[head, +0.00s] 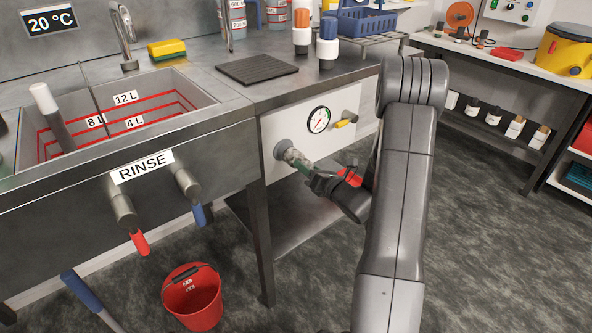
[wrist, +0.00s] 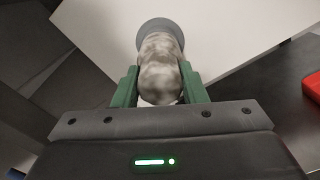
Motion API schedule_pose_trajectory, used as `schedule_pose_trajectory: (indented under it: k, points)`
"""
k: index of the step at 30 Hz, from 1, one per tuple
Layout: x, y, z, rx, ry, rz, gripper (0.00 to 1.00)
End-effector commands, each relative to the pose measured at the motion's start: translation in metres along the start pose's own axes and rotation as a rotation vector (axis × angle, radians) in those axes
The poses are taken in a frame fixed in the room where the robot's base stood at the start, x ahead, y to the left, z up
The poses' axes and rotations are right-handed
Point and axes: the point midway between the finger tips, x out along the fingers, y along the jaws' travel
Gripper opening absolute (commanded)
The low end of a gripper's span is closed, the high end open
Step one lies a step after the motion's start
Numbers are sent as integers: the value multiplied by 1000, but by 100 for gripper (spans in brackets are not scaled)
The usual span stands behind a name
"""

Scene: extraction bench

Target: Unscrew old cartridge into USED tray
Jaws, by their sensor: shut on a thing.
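The old cartridge (head: 293,156), stained and mottled grey-white, sits in the round grey socket (head: 281,149) on the white panel under the bench. It also shows in the wrist view (wrist: 160,62), its far end meeting the grey socket ring (wrist: 160,27). My gripper (head: 301,164) is shut on the cartridge, with its green fingers on both sides of it in the wrist view (wrist: 158,82). A red thing (head: 350,177) shows partly behind my gripper, and a red edge (wrist: 312,88) shows at the right of the wrist view. I cannot read any USED label on it.
A pressure gauge (head: 318,120) and a yellow valve handle (head: 346,122) are on the panel close above my gripper. The bench leg (head: 259,225) stands left of it. A red bucket (head: 192,300) is on the floor. A lower shelf (head: 300,222) lies below.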

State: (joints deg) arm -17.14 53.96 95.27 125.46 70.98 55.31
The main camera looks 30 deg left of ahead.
Motion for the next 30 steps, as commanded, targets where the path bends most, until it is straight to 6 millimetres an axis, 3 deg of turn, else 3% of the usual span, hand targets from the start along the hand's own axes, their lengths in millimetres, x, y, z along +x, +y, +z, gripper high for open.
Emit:
schedule_pose_trajectory:
  k: [18, 19, 22, 30]
  points:
    - [0, -3, -6, -648, -1, 0, 12]
    - [0, -2, -3, -663, 0, 0, 42]
    - [0, 0, 0, -653, 1, 0, 61]
    - [0, 0, 0, -645, 1, 0, 62]
